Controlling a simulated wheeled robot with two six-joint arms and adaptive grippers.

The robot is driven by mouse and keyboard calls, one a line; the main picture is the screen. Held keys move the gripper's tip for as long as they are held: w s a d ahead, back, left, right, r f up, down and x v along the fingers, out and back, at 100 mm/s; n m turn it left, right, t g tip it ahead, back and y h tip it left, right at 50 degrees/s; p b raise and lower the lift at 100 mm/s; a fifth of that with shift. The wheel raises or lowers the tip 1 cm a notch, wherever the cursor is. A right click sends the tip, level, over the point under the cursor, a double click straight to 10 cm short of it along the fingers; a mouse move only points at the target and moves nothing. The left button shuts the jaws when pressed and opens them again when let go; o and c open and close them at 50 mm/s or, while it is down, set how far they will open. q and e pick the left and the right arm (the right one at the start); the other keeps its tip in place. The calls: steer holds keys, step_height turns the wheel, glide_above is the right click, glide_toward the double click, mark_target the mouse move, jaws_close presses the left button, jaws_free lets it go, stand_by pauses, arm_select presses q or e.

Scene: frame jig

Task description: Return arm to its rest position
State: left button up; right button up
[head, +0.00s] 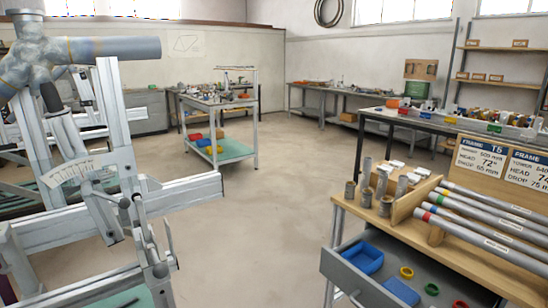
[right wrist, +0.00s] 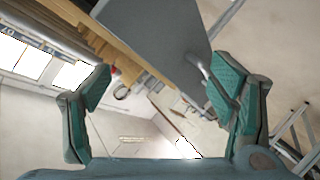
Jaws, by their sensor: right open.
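My right gripper (right wrist: 162,86) shows in the right wrist view, its two teal-padded fingers wide apart. No object is clamped between the pads. The grey drawer (right wrist: 165,35) fills the top middle of that view. Its bar handle (right wrist: 208,88) appears beside the right-hand finger; I cannot tell whether they touch. In the head view the drawer (head: 345,272) stands open under the wooden-topped bench (head: 460,240). Neither gripper shows in the head view, and my left gripper is in no frame.
A metal frame jig (head: 125,200) with a blue-grey tube joint (head: 110,48) stands at the left. A blue tray (head: 362,258) and coloured rings lie in the drawer. Labelled tubes (head: 490,215) rest on the bench. A trolley (head: 222,115) stands farther back. The middle floor is clear.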

steer(key=s+a+f+m+g+y, duration=0.2)
steer(key=s+a+f+g, duration=0.25)
steer(key=s+f, duration=0.35)
steer(key=s+a+f+m+g+y, duration=0.2)
steer(key=s+a+f+g, duration=0.3)
steer(key=s, duration=0.6)
steer(key=d+f+g, duration=0.1)
steer(key=d+f, duration=0.2)
steer(key=f, duration=1.5)
steer(key=s+d+f+g, duration=0.1)
steer(key=s+f+g, duration=0.1)
steer(key=s+f, duration=1.2)
arm_select(q)
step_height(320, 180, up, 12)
steer(key=p, duration=1.2)
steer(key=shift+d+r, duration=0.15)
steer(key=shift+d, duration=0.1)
arm_select(e)
step_height(320, 180, up, 12)
steer(key=shift+s, duration=0.45)
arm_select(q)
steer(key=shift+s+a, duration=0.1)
arm_select(e)
steer(key=shift+a+r+t, duration=0.1)
steer(key=shift+t, duration=0.15)
